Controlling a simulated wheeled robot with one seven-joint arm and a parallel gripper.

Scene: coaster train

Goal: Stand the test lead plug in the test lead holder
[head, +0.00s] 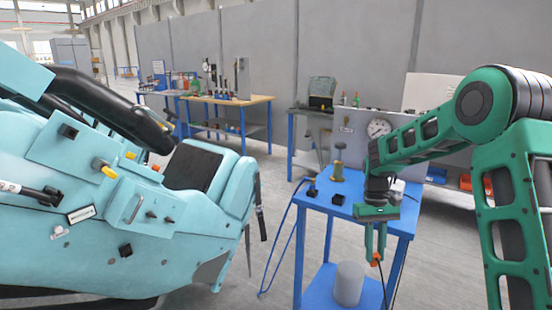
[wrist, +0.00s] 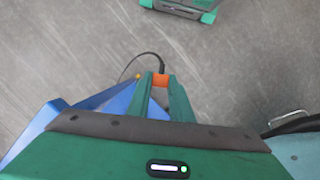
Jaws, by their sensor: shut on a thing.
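My gripper (head: 376,256) points down at the front right of the blue table (head: 388,218) and is shut on the orange test lead plug (head: 376,263). In the wrist view the orange plug (wrist: 160,80) sits between the two green fingertips (wrist: 159,84), with a black lead curving away from it. Grey floor shows around the plug there, with the blue table edge to the left. Two small black blocks (head: 338,199) (head: 312,192) stand on the tabletop; I cannot tell whether either is the test lead holder.
A brass-coloured fitting (head: 338,168) stands toward the back of the tabletop. A grey cylinder (head: 348,284) stands on the lower shelf. The turquoise coaster train (head: 150,225) fills the left. A dial gauge (head: 378,128) is behind my arm. Open floor lies between train and table.

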